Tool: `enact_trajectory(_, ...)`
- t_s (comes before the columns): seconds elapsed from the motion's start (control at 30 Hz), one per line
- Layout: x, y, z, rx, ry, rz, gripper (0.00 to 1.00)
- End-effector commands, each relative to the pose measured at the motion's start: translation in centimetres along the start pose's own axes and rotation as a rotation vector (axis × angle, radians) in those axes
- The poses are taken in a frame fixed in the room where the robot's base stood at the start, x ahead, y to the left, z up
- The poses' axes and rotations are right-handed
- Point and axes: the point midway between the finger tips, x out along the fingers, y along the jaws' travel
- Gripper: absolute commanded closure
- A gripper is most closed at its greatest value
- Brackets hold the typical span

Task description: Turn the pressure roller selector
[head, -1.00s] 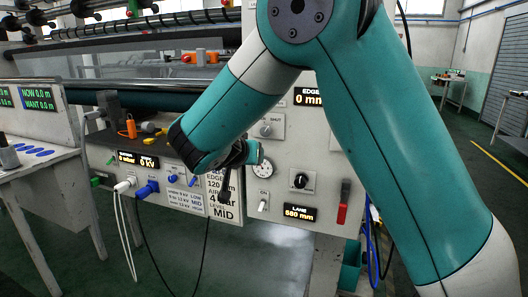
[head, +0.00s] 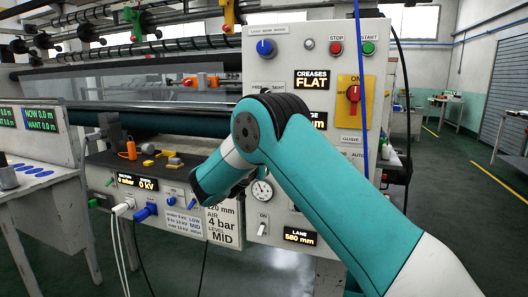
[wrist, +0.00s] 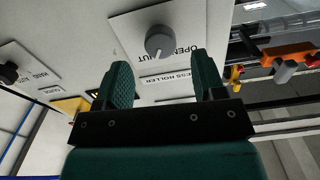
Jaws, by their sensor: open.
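The pressure roller selector is a round grey knob (wrist: 160,41) on a white plate marked OPEN and SHUT, with a PRESS ROLLER label. It shows in the wrist view, turned upside down. My gripper (wrist: 161,62) has two green ridged fingers, spread apart and empty. The knob appears beyond the fingertips, between them in the picture, and no contact shows. In the head view my arm covers the selector, and the gripper's fingers are hidden behind it.
The panel also carries a blue knob (head: 265,47), a red switch on a yellow plate (head: 353,93), a gauge (head: 262,190) and a toggle (head: 263,225). A blue cable (head: 358,60) hangs at the right. In the wrist view, an orange part (wrist: 284,54) lies at the right.

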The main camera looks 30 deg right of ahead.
Motion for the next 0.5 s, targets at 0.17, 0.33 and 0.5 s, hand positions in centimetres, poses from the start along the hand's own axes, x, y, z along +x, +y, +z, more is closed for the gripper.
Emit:
enact_trajectory(0.17,3.1,0.0,-0.1,0.001,0.001,0.002,0.37)
enact_trajectory(0.33,4.5,0.0,-0.1,0.0,0.0,0.0,0.37)
enact_trajectory(0.5,4.8,0.0,0.0,0.0,0.0,-0.001,0.37)
